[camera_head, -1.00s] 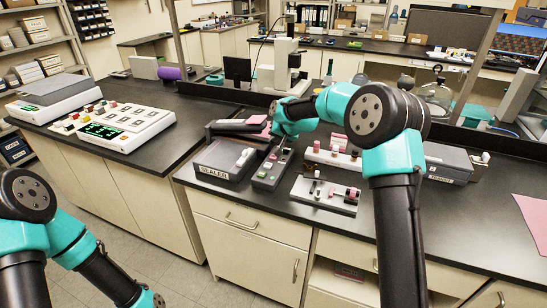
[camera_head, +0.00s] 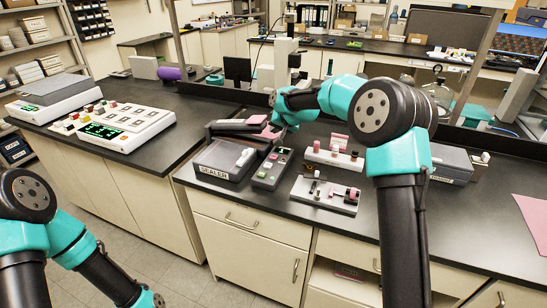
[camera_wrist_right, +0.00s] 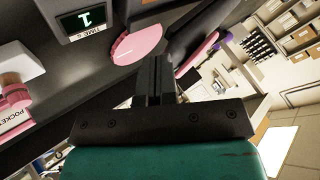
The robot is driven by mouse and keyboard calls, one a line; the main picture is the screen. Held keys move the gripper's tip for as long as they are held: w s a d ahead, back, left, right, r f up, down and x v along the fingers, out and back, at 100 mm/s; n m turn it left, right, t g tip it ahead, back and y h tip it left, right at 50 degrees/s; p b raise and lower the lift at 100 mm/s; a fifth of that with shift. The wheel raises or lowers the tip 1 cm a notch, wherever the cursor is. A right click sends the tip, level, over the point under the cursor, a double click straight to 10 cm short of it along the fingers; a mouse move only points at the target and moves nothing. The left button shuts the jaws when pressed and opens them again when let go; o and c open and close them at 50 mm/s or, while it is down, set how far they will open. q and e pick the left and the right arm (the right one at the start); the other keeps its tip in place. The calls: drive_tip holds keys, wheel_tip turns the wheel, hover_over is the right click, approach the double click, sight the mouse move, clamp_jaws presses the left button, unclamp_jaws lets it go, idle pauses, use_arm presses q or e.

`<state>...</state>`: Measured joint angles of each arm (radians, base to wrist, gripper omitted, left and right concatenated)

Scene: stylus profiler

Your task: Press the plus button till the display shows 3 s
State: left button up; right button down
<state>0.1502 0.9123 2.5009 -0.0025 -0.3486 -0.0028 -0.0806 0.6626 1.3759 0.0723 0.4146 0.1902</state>
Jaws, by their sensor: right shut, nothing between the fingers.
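The grey control box (camera_head: 271,168) with its small buttons stands on the bench beside the sealer (camera_head: 222,160). The plus button cannot be told apart from the others at this size. My left gripper is out of view.
A white tray with small parts (camera_head: 325,194) lies right of the control box. A rack with pink-topped pieces (camera_head: 335,157) stands behind it. A grey box (camera_head: 450,164) is farther right. A white keypad device (camera_head: 125,125) sits on the left bench.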

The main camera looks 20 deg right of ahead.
sight(275, 156)
drive_tip(key=shift+f, duration=0.1)
drive_tip(key=shift+f, duration=4.35)
drive_tip(key=shift+f, duration=0.1)
drive_tip(key=shift+f, duration=0.3)
drive_tip(key=shift+f, duration=0.45)
drive_tip(key=shift+r, duration=0.85)
drive_tip(key=shift+r, duration=0.1)
drive_tip(key=shift+r, duration=2.4)
